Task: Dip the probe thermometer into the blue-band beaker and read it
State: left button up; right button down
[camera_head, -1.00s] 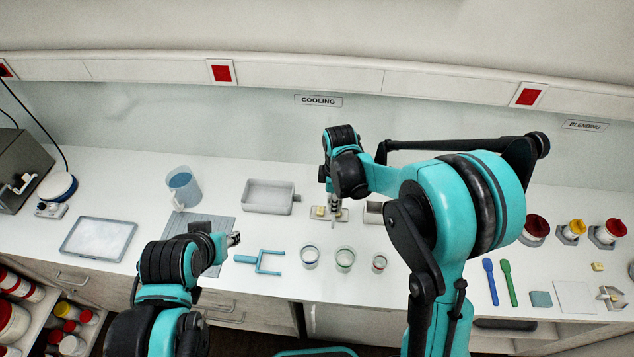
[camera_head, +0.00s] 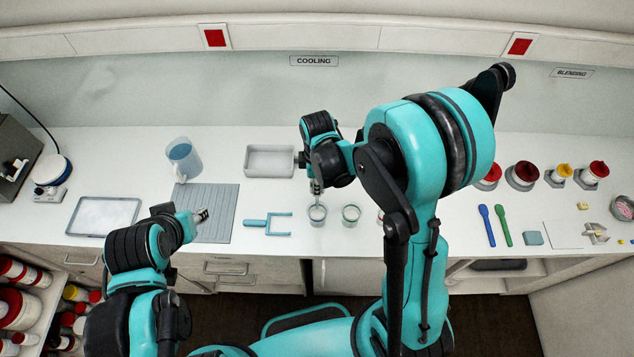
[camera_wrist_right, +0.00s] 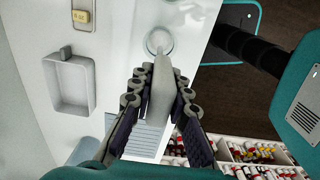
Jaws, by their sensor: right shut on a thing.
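My right gripper (camera_head: 317,183) points down over the leftmost of the small clear beakers (camera_head: 317,214), which seems to have the blue band. In the right wrist view the right gripper (camera_wrist_right: 161,92) is shut on a grey handle, the probe thermometer (camera_wrist_right: 160,78). The thermometer runs toward the round beaker mouth (camera_wrist_right: 159,40). Its thin lower end shows at the beaker in the head view, but I cannot tell how deep it sits. I see no reading on it. My left gripper (camera_head: 202,215) hovers over the ribbed grey mat, its jaws unclear.
A green-band beaker (camera_head: 351,215) stands just right; a third is mostly hidden by my right arm. A small yellow-faced block (camera_wrist_right: 82,17) lies near the bin.

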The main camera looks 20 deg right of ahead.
jog(key=shift+f+b, duration=0.55)
jog(key=shift+f, duration=0.4)
notch_tip(320, 180, down, 7)
jog(key=b, duration=0.6)
jog(key=shift+r, duration=0.2)
jog(key=shift+f+b, duration=0.1)
jog(key=shift+b, duration=0.8)
dwell(0.8)
jog(key=shift+r+p, duration=4)
jog(key=shift+r, duration=1.75)
